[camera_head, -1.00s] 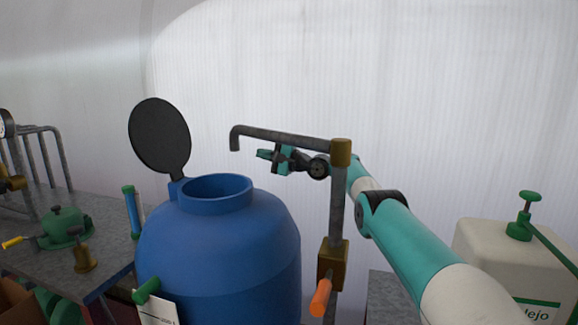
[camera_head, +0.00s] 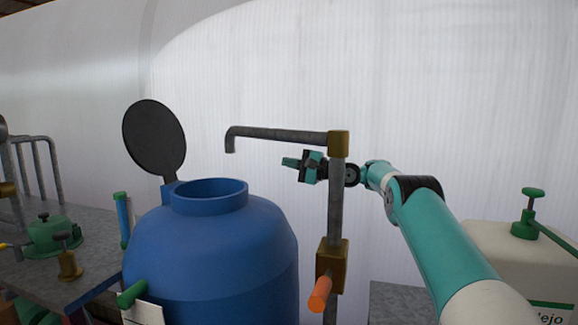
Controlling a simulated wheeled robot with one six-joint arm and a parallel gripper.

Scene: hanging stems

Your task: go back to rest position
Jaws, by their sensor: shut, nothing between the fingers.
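My gripper (camera_head: 289,163) is in the air behind the standing pipe, pointing left, below the pipe's horizontal spout. Its teal fingers look shut and hold nothing. My teal and white arm reaches in from the lower right, and its wrist passes behind the upright of the pipe (camera_head: 336,200). The blue barrel (camera_head: 215,245) stands left of the pipe, with its round black lid (camera_head: 154,138) swung up and its mouth open. My gripper is right of and above the barrel mouth, apart from it.
The pipe has a brass block and an orange handle (camera_head: 320,294). A grey table (camera_head: 75,255) at left bears a green device (camera_head: 52,234) and a brass fitting (camera_head: 68,262). A white canister (camera_head: 510,258) with a green pump stands at right. The air above the arm is clear.

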